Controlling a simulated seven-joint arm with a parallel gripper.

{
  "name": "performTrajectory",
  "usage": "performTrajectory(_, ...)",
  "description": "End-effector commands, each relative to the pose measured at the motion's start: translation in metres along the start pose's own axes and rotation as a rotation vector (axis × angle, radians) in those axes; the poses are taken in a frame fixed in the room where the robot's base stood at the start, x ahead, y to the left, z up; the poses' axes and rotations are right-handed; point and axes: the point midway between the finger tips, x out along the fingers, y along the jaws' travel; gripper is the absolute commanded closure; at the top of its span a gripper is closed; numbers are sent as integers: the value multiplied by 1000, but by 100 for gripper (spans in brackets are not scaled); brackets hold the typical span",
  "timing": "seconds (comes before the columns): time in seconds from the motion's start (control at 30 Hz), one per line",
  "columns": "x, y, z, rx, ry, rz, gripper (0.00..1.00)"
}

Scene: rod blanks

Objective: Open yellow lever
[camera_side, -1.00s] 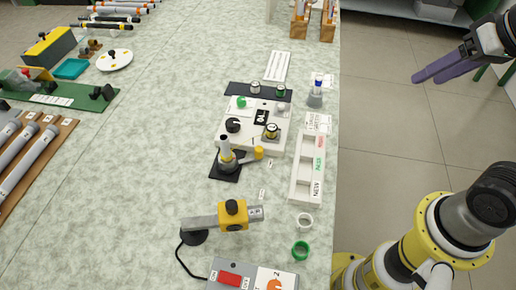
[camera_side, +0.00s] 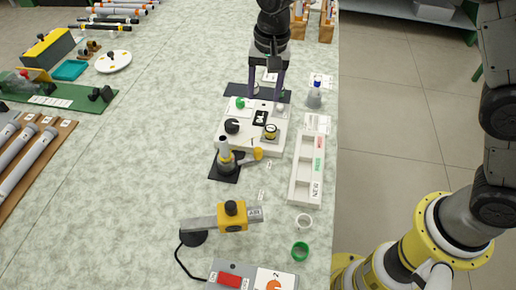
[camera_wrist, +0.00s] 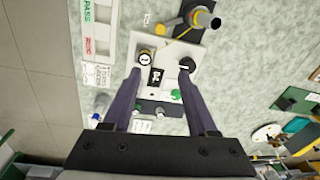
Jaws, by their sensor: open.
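The lever sticks out to the right of the post. In the wrist view the lever (camera_wrist: 169,27) is at the top, beside the grey post (camera_wrist: 204,18). My gripper (camera_side: 265,97) is open and empty, its two purple fingers pointing down over the far part of the white panel. It is behind the lever and apart from it. The fingers also show in the wrist view (camera_wrist: 159,70).
The white panel (camera_side: 248,141) with a black knob (camera_side: 232,126) and a round gauge (camera_side: 270,132) lies between my gripper and the lever. A white compartment tray (camera_side: 297,188) is at the right. A yellow clamp (camera_side: 232,214) stands in front.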

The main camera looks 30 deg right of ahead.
Motion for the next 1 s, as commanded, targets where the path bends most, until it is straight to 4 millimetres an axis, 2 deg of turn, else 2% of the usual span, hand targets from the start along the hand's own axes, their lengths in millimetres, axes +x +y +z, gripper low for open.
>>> performTrajectory(0.03,18,-5,7,-18,-17,25,42)
performTrajectory(0.1,35,-8,14,-34,-35,52,42)
performTrajectory(0.27,54,-9,26,-57,-55,82,42)
performTrajectory(0.47,74,-7,28,-59,-56,84,42)
performTrajectory(0.8,140,-1,31,-58,-56,84,42)
performTrajectory(1.0,171,1,33,-58,-55,82,42)
